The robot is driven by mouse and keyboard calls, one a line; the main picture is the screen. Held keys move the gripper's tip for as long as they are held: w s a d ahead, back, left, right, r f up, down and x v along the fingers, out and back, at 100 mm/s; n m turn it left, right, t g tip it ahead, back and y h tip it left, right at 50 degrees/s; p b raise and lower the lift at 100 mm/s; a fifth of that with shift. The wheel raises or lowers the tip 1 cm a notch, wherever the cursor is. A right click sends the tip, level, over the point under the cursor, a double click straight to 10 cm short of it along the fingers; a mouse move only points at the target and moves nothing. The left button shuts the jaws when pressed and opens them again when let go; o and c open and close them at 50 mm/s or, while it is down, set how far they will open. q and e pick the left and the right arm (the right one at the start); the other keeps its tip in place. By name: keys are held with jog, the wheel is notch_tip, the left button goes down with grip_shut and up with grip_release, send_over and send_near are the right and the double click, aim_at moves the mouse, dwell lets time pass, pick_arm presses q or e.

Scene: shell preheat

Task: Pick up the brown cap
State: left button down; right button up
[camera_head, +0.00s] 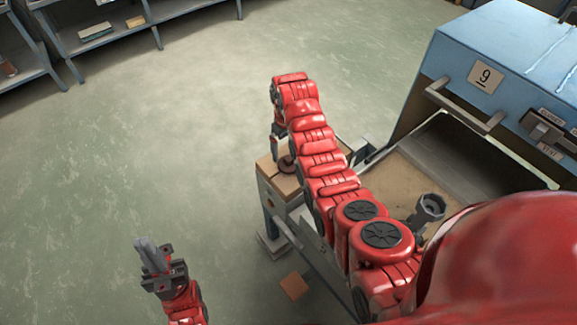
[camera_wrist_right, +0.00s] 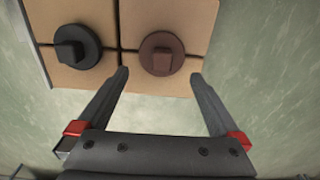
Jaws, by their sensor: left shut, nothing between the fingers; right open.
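The brown cap (camera_wrist_right: 162,55) is a round disc with a raised block-shaped grip. It sits on a tan board in the right wrist view, and shows small in the head view (camera_head: 287,165). My right gripper (camera_wrist_right: 160,82) is open, its two fingers apart at the board's near edge, with the cap beyond and between the line of the tips. Nothing is between the fingers. In the head view the right gripper (camera_head: 279,140) is partly hidden by my arm. My left gripper (camera_head: 152,256) is shut and empty over the floor at the lower left.
A black cap (camera_wrist_right: 77,47) sits left of the brown cap on the tan board (camera_wrist_right: 190,20). A blue machine (camera_head: 460,75) marked 9 stands open at the right, with a grey metal fitting (camera_head: 430,207) near it. Shelves (camera_head: 110,25) stand far back; the left floor is clear.

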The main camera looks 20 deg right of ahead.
aim_at(289, 158)
jog(key=shift+s+f+p, duration=0.2)
jog(key=shift+f+p, duration=0.15)
jog(key=shift+f, duration=0.05)
jog(key=f, duration=0.1)
jog(key=f+p, duration=0.1)
jog(key=shift+s+d+f, duration=0.1)
jog(key=shift+s+f, duration=0.2)
jog(key=shift+s, duration=0.1)
jog(key=shift+w+f, duration=0.1)
jog(key=shift+f, duration=0.85)
jog(key=c, duration=1.1)
jog(key=shift+r, duration=0.15)
